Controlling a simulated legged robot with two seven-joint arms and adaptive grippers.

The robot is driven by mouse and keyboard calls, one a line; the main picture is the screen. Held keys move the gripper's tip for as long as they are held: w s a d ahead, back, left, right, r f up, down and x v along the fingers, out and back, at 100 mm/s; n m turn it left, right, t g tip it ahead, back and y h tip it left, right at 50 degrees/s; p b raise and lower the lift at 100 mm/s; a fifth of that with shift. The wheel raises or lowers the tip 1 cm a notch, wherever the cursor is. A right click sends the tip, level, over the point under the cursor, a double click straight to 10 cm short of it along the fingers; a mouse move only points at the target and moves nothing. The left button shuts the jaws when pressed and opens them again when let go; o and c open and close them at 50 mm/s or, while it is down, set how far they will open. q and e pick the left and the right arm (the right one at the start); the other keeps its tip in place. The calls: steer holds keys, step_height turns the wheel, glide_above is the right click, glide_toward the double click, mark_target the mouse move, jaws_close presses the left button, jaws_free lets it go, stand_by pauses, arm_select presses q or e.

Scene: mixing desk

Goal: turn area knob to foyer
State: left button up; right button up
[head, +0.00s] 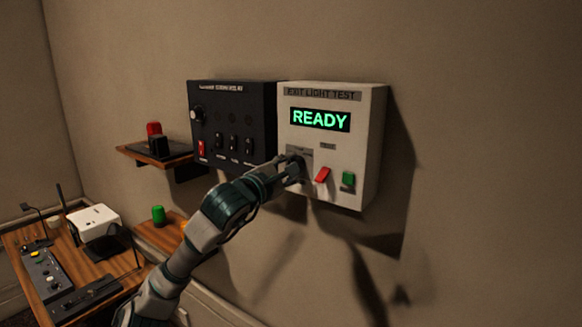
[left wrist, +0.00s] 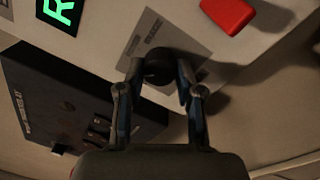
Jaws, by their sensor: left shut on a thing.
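A white wall box (head: 370,110) reads "EXIT LIGHT TEST" and has a screen (head: 320,119) showing "READY" in green. A round dark knob (left wrist: 158,68) sits on a grey label plate (left wrist: 140,38) on this box; the plate's lettering is too small to read. My left gripper (head: 290,168) reaches the plate from the lower left. In the left wrist view its fingers (left wrist: 159,75) are on either side of the knob, shut on it. In the head view the gripper largely hides the knob, and its pointed setting cannot be read. My right gripper is not in view.
A black switch box (head: 232,105) adjoins on the left. A shelf (head: 130,153) and a wooden desk (head: 70,300) with equipment stand further left. The wall at right is bare.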

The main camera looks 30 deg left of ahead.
arm_select(q)
steer(key=m+p, duration=0.1)
steer(key=m, duration=0.3)
steer(key=m+p, duration=0.1)
steer(key=m, duration=0.3)
steer(key=shift+w+f+h, duration=0.1)
steer(key=shift+f+h, duration=0.1)
steer(key=shift+h, duration=0.1)
steer(key=shift+m, duration=0.3)
steer(key=shift+d+f, duration=0.1)
steer(key=shift+f, duration=0.1)
steer(key=o, duration=1.2)
steer(key=shift+c, duration=0.2)
steer(key=shift+r, duration=0.2)
